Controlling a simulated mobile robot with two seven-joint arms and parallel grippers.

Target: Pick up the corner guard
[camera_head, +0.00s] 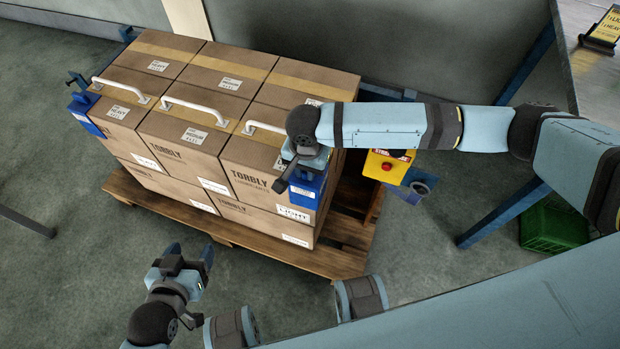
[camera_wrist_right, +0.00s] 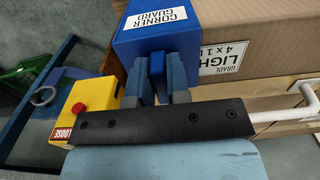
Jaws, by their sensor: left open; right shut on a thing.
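The blue corner guard (camera_head: 307,192), with a white label, sits at the front right corner of the top cartons. In the right wrist view the guard (camera_wrist_right: 135,42) reads "CORNER GUARD" and is against or very close to the carton; I cannot tell if they touch. My right gripper (camera_head: 300,166) is shut on its blue tab, and the fingers show in the right wrist view (camera_wrist_right: 160,80). A second blue corner guard (camera_head: 84,113) is at the front left corner of the stack. My left gripper (camera_head: 192,256) is open and empty, in front of the pallet.
Cardboard cartons (camera_head: 178,148) with white handles stand on a wooden pallet (camera_head: 200,222). A yellow box with a red button (camera_head: 388,167) is right of the stack, near a blue-legged table (camera_head: 505,213). A green crate (camera_head: 553,226) lies under the table.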

